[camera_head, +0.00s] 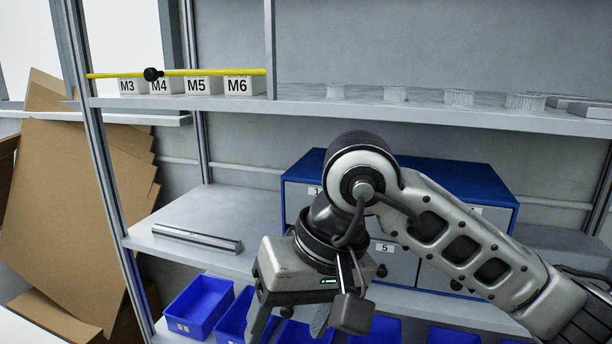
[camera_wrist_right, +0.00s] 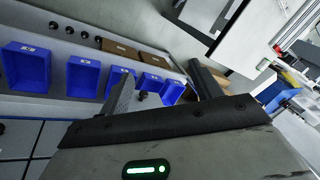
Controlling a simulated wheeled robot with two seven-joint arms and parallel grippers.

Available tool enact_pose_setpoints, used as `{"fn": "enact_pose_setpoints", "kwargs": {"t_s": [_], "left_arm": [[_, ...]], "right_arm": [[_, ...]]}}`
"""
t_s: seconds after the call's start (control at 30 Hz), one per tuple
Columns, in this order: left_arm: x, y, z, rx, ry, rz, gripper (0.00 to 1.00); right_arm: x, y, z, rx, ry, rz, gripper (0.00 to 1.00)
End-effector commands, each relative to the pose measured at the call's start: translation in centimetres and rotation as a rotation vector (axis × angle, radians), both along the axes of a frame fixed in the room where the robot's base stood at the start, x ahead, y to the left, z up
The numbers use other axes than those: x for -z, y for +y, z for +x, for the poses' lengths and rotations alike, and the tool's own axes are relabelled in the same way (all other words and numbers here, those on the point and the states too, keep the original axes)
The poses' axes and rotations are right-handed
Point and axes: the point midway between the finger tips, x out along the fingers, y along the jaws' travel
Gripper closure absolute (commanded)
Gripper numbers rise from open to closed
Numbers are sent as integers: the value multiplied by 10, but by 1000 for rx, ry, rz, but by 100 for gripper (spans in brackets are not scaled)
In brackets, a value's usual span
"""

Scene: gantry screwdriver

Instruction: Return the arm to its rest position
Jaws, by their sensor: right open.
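My right arm (camera_head: 455,235) comes in from the lower right and bends down in front of the shelf unit. My right gripper (camera_head: 290,322) hangs at its end, pointing down, in front of the lower shelf and the blue bins. Its two fingers stand apart with nothing between them. In the right wrist view the gripper (camera_wrist_right: 163,88) also shows two spread, empty fingers, with blue bins beyond them. My left arm and gripper are not in view.
A blue drawer cabinet (camera_head: 415,170) stands behind my arm, partly hidden by it. Blue bins (camera_head: 198,305) line the bottom level. The upper shelf (camera_head: 350,109) holds boxes marked M3 to M6 behind a yellow bar (camera_head: 215,72). Cardboard sheets (camera_head: 75,210) lean at left.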

Motion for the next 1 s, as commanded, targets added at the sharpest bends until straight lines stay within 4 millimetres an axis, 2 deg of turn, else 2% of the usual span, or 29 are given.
{"fn": "enact_pose_setpoints", "kwargs": {"t_s": [0.13,0.27,0.37,0.47,0.5,0.57,0.63,0.7,0.77,0.8,0.87,0.9,0.97,1.0], "left_arm": [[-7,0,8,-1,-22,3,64],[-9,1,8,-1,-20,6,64],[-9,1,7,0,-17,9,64],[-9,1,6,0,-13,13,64],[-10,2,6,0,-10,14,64],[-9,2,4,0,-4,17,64],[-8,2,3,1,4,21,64],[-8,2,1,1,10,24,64],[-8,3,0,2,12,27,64],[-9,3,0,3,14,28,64],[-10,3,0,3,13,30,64],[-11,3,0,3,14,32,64],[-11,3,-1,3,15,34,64],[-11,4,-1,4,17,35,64]], "right_arm": [[7,26,-31,54,219,178,36],[3,49,-59,133,477,350,36],[-11,65,-81,224,748,495,36],[-38,75,-96,358,1135,654,36],[-52,75,-97,427,1334,717,36],[-73,70,-89,539,1663,798,36],[-88,55,-67,664,2067,857,36],[-88,32,-37,773,2487,882,36],[-74,7,-9,844,2860,870,36],[-57,-11,8,-770,-2739,-744,36],[-24,-37,27,-625,-2469,-556,36],[1,-53,35,-533,-2301,-455,36],[42,-75,39,-400,-2063,-324,36],[70,-88,37,-314,-1909,-251,36]]}}
